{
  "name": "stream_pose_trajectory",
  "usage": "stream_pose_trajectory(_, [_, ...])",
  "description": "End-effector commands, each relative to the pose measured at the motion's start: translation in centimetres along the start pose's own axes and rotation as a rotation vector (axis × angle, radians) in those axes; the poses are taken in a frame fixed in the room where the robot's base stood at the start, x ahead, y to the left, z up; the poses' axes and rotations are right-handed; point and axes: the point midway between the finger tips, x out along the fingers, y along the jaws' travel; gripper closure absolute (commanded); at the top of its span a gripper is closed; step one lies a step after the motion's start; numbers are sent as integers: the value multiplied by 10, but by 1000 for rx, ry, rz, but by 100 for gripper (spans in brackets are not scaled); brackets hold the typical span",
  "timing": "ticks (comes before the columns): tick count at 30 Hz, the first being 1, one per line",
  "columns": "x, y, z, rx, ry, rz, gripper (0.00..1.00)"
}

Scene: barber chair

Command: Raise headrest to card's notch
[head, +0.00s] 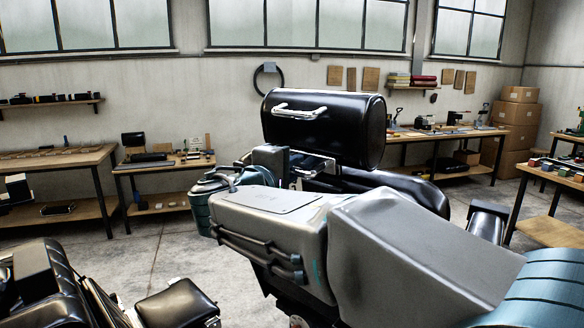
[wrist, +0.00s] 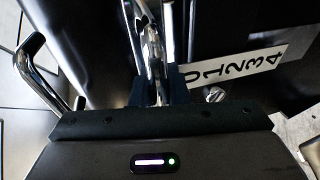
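The black padded headrest (head: 352,130) of a barber chair stands in the middle of the head view, with a chrome handle (head: 299,111) on its face. A chrome bar shows below it. In the wrist view, a white card (wrist: 240,64) printed 0 to 4 lies tilted on a black surface; the 0 is partly covered. My gripper (wrist: 156,88) has its dark fingers on either side of narrow chrome metal (wrist: 154,52). I cannot tell whether they press on it. The card's notch is not clear. In the head view my arm hides the fingertips.
A small round knob (wrist: 215,94) sits beside the card, right of my fingers. A curved chrome bar (wrist: 40,72) is at the left. Another black chair (head: 50,285) stands at the lower left. Workbenches (head: 60,165) line the wall, with cartons (head: 517,120) at the right.

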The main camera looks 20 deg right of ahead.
Motion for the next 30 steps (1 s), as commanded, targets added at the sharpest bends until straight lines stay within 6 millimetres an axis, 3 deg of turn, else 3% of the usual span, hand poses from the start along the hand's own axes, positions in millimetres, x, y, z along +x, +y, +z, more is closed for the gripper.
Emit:
stream_pose_trajectory(5, [-1, 4, 0, 2, 0, 1, 100])
stream_pose_trajectory(15, [-13, 64, -3, 5, 2, 6, 100])
stream_pose_trajectory(25, [-14, 66, -3, 2, 4, 4, 100])
stream_pose_trajectory(26, [-14, 66, -3, 2, 4, 4, 77])
stream_pose_trajectory(27, [-14, 65, -3, 2, 3, 4, 66])
stream_pose_trajectory(30, [-14, 64, -3, 1, 3, 3, 64])
